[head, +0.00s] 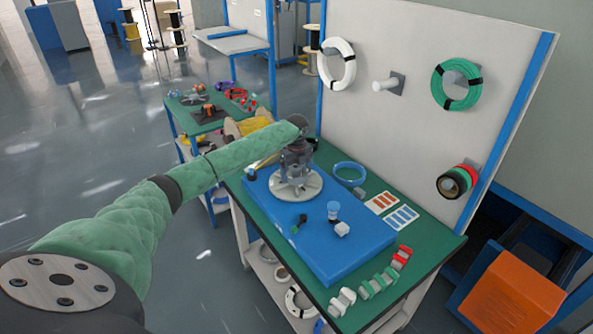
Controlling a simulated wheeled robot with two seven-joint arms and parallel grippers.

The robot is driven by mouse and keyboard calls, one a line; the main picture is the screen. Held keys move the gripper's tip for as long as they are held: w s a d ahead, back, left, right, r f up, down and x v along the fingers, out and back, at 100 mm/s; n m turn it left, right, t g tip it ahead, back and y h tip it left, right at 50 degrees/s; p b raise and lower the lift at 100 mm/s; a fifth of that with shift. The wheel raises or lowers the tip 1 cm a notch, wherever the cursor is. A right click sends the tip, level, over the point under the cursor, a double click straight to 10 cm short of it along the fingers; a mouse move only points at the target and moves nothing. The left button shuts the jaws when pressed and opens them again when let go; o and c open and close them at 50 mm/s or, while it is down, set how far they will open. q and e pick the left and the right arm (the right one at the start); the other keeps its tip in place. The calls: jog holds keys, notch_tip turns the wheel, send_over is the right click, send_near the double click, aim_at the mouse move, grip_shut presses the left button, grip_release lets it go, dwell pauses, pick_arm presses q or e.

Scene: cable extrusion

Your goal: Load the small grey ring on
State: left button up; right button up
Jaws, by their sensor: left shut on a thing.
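My left gripper (297,166) points down over the pale round disc (307,190) on the blue slab (325,255). It is shut on a small grey thing, but its fingertips blend with the grey parts over the disc. I cannot tell whether this is the small grey ring, or whether it touches the disc. No separate small grey ring stands out elsewhere. My right gripper is out of view.
The green tabletop (420,240) carries a blue ring (349,173), cards, and small grey, green and red blocks. A small blue-and-white piece (334,210) stands on the slab. The upright board (420,130) holds coils and a bare white peg (383,84).

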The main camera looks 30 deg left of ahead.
pick_arm(q)
jog(key=shift+f, duration=0.5)
dwell(0.8)
jog(key=o, duration=0.7)
jog(key=shift+r+p, duration=3)
jog(key=shift+r, duration=1)
